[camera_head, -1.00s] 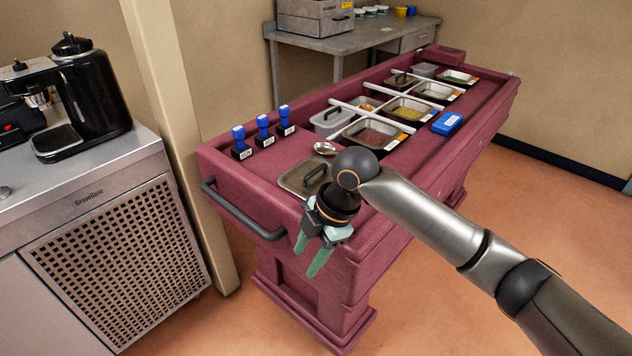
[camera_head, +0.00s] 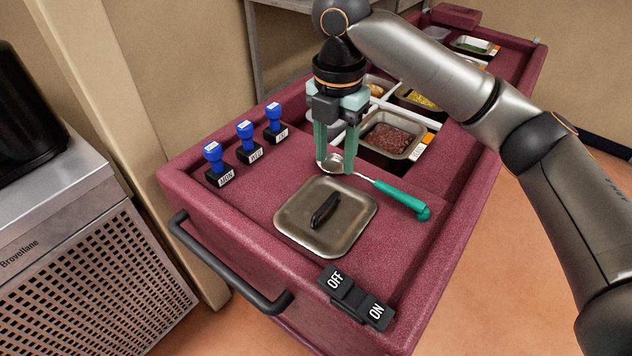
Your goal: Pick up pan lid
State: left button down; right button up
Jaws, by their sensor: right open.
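The pan lid (camera_head: 300,228) is a square metal lid with rounded corners and a dark bar handle (camera_head: 325,210) on top. It lies flat on the near end of the maroon cart. My right gripper (camera_head: 335,165) points down with its green fingers apart. It is open, beyond the lid in the picture, and in front of the bowl of a green-handled ladle (camera_head: 400,197). I see nothing held between its fingers. My left gripper is not in view.
Three blue-topped stamps (camera_head: 246,145) stand left of the lid. A black OFF/ON switch block (camera_head: 356,298) is at the cart's near edge. Food pans (camera_head: 391,140) sit behind the gripper. The cart's raised rim and a dark side handle (camera_head: 225,272) border the near left.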

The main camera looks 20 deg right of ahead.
send_over(327, 203)
jog(key=f, duration=0.4)
jog(key=f+b, duration=0.1)
jog(key=f, duration=0.2)
jog(key=shift+s+d+f, duration=0.1)
jog(key=shift+d, duration=0.25)
jog(key=shift+a+f+b, duration=0.15)
jog(key=shift+a+f, duration=0.05)
jog(key=shift+f, duration=1.1)
jog(key=shift+a+f+b, duration=0.15)
jog(key=shift+a+f, duration=0.05)
jog(key=shift+f, duration=1.1)
grip_shut()
